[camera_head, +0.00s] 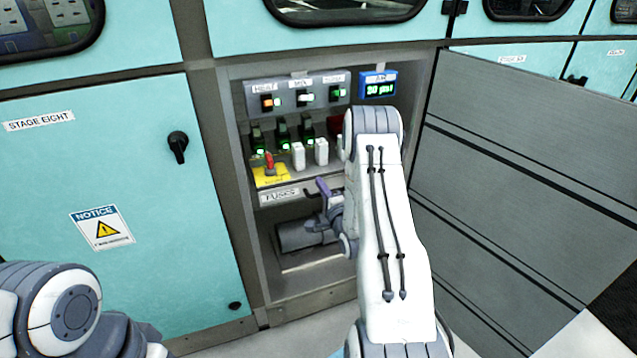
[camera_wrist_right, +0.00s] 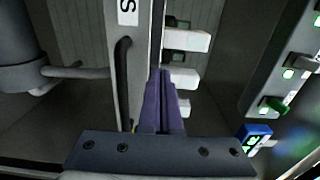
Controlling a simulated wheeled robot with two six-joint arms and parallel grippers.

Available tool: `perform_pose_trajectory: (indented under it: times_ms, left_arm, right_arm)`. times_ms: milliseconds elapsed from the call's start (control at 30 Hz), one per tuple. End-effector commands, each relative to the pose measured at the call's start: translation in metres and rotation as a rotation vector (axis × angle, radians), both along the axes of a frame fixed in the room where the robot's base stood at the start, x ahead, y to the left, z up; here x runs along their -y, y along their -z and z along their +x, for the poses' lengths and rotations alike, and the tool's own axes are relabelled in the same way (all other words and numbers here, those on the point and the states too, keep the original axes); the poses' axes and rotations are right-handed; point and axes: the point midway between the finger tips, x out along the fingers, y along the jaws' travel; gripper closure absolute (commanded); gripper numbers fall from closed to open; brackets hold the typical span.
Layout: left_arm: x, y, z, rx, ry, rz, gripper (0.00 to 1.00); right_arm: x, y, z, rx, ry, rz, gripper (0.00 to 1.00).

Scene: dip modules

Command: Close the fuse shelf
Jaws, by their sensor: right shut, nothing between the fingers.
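The fuse shelf (camera_head: 262,199) sits in the open cabinet, with a front labelled FUSES. White fuses (camera_head: 298,154) stand behind its front edge. In the right wrist view the shelf front (camera_wrist_right: 142,55) runs upright, with a dark handle (camera_wrist_right: 122,80) on it and white fuses (camera_wrist_right: 183,40) beyond. My right gripper (camera_head: 321,187) has purple fingers and is shut and empty, close to the shelf front. In the wrist view the fingers (camera_wrist_right: 160,85) overlap the front's edge beside the handle; I cannot tell whether they touch. My right arm hides the shelf's right end. My left gripper is out of view.
A switch panel (camera_head: 300,92) and a small blue display (camera_head: 378,85) are above the shelf. A yellow plate with a red lever (camera_head: 269,163) is at left. The open grey door (camera_head: 530,150) stands at right.

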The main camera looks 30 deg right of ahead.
Motion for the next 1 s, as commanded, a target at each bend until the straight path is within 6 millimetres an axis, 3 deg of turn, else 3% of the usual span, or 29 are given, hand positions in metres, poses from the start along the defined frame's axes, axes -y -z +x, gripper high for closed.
perform_pose_trajectory:
  times_ms: [200, 600, 833, 1000]
  left_arm:
    - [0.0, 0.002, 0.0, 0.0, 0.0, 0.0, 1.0]
    - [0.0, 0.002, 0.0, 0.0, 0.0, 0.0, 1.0]
    - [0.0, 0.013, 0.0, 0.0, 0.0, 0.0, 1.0]
    - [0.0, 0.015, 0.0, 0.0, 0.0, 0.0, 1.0]
  right_arm:
    - [0.004, 0.0, 0.019, 0.0, -0.001, 0.0, 1.0]
    - [0.005, 0.0, 0.022, 0.0, -0.001, -0.001, 1.0]
    - [0.013, 0.002, 0.058, 0.003, -0.003, -0.004, 1.0]
    - [0.017, 0.0, 0.071, 0.001, -0.001, -0.002, 1.0]
